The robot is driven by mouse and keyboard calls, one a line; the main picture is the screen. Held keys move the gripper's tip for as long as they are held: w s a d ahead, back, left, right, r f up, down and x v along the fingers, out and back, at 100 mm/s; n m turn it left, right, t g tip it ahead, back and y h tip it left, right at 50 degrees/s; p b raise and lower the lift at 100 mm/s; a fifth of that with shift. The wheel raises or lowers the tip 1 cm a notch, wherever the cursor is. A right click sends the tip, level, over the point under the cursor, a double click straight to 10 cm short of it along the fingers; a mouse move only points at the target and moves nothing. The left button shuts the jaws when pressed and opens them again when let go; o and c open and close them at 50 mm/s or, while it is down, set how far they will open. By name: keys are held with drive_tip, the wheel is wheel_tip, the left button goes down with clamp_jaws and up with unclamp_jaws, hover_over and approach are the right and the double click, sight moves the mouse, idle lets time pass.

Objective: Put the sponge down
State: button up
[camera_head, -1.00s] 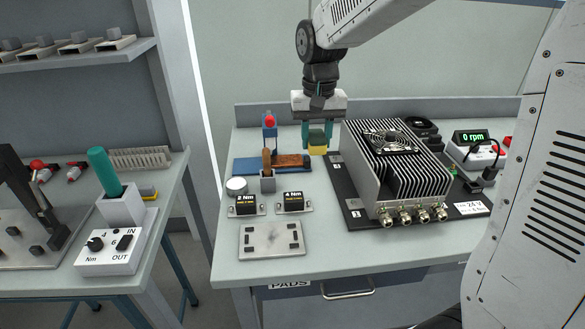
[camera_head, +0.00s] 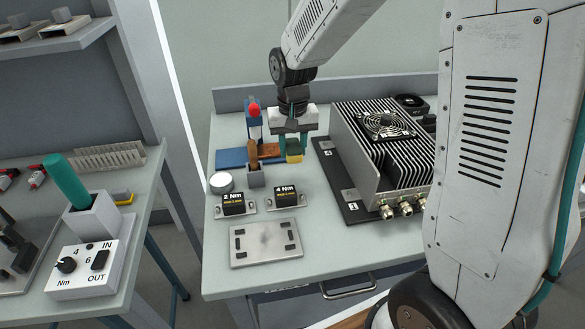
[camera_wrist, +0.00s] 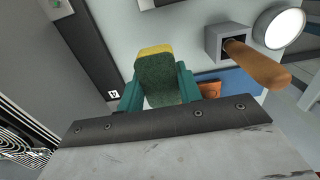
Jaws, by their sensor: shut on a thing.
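The sponge (camera_head: 294,156) is yellow with a dark green side. It also shows in the wrist view (camera_wrist: 157,78), between the two teal fingers. My gripper (camera_head: 290,146) is shut on it and points down over the back of the workbench, just left of the finned unit. In the wrist view my gripper (camera_wrist: 158,95) has one finger on each side of the sponge. I cannot tell whether the sponge touches the bench top.
The finned unit (camera_head: 350,150) stands on a black plate to the right. A wooden-handled tool (camera_head: 252,153) in a grey holder, a blue tray (camera_head: 231,158), a white round tin (camera_head: 221,182) and a metal plate (camera_head: 266,243) are nearby.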

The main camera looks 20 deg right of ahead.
sight(293, 177)
wheel_tip(293, 177, down, 7)
drive_tip(key=shift+f, duration=0.15)
drive_tip(key=shift+f, duration=0.1)
idle(0.3)
drive_tip(key=o, duration=1)
